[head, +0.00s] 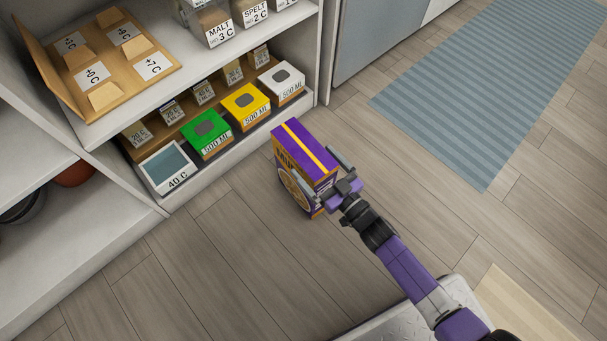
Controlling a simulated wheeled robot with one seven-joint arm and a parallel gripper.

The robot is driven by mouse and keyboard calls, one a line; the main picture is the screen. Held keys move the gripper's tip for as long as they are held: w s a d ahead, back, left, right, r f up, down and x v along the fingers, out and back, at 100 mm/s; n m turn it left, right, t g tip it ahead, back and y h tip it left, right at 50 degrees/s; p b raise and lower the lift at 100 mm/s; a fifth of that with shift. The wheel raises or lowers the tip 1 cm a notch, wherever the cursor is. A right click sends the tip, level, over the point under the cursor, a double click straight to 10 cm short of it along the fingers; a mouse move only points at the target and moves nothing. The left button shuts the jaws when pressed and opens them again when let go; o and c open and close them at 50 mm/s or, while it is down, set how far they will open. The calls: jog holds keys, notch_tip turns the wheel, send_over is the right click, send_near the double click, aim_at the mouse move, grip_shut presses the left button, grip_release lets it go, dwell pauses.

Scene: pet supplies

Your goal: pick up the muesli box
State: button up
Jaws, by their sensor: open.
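The muesli box (296,154) is purple with a yellow stripe along its top and a printed front that is partly readable. It stands on the wood floor in front of the shelf unit, in the middle of the head view. My gripper (322,172) is open at the box's near right end. Its two fingers appear spread to either side of the box, one by the front face and one by the far side. I cannot tell whether they touch it. The gripper hides the box's right end and part of its lower front.
A white shelf unit (187,218) stands at the left with labelled bins, including a green one (206,134), a yellow one (246,106) and a white one (281,83). A blue striped rug (490,90) lies at the upper right. The floor around the box is clear.

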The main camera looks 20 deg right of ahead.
aim_at(309, 156)
jog(key=b+x, duration=0.1)
jog(key=x, duration=0.2)
jog(key=shift+w+d, duration=0.1)
jog(key=shift+w, duration=0.15)
jog(key=c, duration=2.1)
